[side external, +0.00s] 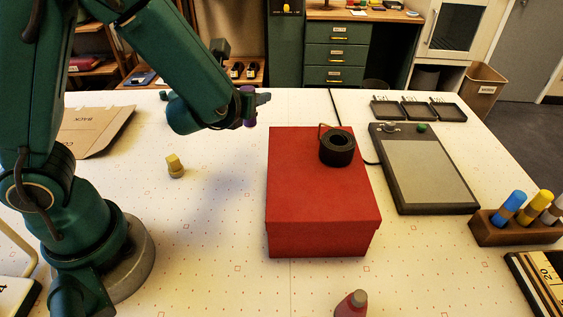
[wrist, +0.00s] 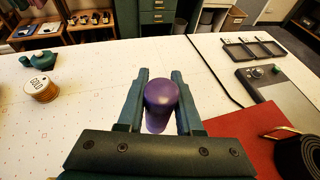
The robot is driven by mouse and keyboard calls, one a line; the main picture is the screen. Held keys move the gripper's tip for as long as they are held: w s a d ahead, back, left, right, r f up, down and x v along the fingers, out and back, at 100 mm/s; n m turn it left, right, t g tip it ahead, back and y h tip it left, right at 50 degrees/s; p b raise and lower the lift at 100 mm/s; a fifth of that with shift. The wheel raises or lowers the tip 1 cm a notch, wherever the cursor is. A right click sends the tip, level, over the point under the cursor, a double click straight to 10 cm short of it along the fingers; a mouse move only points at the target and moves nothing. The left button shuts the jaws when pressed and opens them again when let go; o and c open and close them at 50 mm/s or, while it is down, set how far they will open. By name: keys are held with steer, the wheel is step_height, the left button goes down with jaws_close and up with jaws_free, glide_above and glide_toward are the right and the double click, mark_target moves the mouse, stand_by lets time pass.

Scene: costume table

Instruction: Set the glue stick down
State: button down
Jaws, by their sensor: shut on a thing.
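The glue stick, a purple cylinder (wrist: 162,95), stands roughly upright between the two fingers of my gripper (wrist: 160,105) in the wrist view. My gripper is shut on it. In the side external view the glue stick (side external: 248,110) shows at the end of my gripper (side external: 252,98), held up in the air beyond the red box and to its left. Its lower end is partly hidden in the wrist view. A pale patch of table shows beneath it there.
A grey pad (side external: 425,165), black trays (side external: 418,111) and a marker block (side external: 515,230) are to the right.

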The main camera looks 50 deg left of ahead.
steer(key=s+a+r+n+g+y, duration=0.1)
steer(key=s+a+n+g+y, duration=0.3)
steer(key=a, duration=0.7)
steer(key=s+a+r+n+g+y, duration=0.15)
steer(key=s+a+n+g, duration=0.35)
steer(key=a, duration=0.6)
steer(key=w+d+f, duration=0.1)
steer(key=w+f, duration=0.1)
steer(key=w, duration=0.1)
steer(key=w+d+f+t, duration=0.1)
steer(key=w+d+f, duration=0.1)
steer(key=w+f, duration=0.1)
steer(key=w+d+f+m+t, duration=0.1)
steer(key=w+d+f, duration=0.1)
steer(key=w, duration=0.1)
steer(key=shift+f+y, duration=0.35)
steer(key=shift+f, duration=0.05)
steer(key=shift+d+f, duration=0.1)
steer(key=shift+f, duration=1.9)
steer(key=shift+f, duration=0.2)
steer(key=c, duration=0.6)
jaws_free()
steer(key=shift+o, duration=0.2)
steer(key=shift+r, duration=0.1)
